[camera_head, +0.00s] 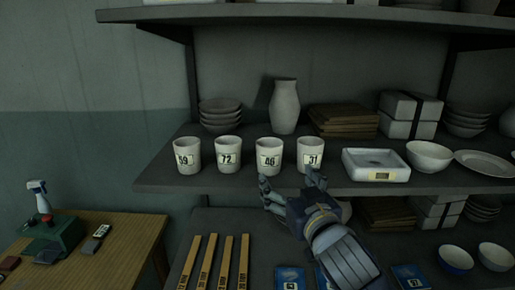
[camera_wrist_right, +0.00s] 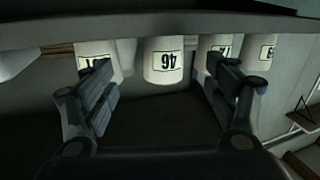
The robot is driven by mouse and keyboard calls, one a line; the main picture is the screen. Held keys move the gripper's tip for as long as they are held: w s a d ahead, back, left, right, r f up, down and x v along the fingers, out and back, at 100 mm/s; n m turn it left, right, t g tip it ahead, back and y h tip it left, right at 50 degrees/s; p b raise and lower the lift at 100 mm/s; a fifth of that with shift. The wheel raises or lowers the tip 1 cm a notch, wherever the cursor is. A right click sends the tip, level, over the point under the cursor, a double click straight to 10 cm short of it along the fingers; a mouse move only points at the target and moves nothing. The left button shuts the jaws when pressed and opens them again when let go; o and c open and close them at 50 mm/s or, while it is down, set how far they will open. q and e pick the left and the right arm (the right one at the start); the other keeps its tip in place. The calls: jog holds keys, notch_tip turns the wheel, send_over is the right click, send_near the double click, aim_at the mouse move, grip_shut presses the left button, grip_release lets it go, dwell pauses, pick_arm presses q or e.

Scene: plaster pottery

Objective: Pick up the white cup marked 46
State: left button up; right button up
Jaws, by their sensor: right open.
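The white cup marked 46 (camera_head: 269,156) stands upright on the middle shelf, third from the left in a row of similar cups. My right gripper (camera_head: 291,188) is open and empty, low in front of the shelf edge between the 46 cup and the 31 cup. In the right wrist view the 46 cup (camera_wrist_right: 163,62) appears upside down, ahead of and between the open fingers (camera_wrist_right: 158,78), and nothing is gripped. My left gripper is in neither view.
The cups marked 59 (camera_head: 187,157) and 72 (camera_head: 228,155) stand left of the 46 cup, and the 31 cup (camera_head: 310,156) stands right. A vase (camera_head: 285,108) stands behind. A white tray (camera_head: 375,165) lies to the right. The shelf (camera_head: 160,175) has an open front.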

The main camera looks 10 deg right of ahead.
aim_at(274, 158)
jog(key=w, duration=0.1)
jog(key=w+r+p, duration=0.1)
jog(key=w, duration=0.2)
jog(key=shift+w+a+r, duration=0.3)
jog(key=shift+w+r, duration=0.05)
jog(key=shift+r, duration=0.05)
jog(key=shift+w+p, duration=0.45)
jog(key=shift+w, duration=0.2)
jog(key=w+p, duration=0.1)
jog(key=w, duration=0.3)
jog(key=shift+p, duration=0.4)
jog(key=shift+w, duration=0.25)
jog(key=shift+c, duration=0.5)
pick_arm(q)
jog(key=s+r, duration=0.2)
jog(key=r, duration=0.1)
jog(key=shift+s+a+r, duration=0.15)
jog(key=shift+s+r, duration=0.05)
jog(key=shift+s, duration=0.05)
pick_arm(e)
jog(key=c, duration=1.2)
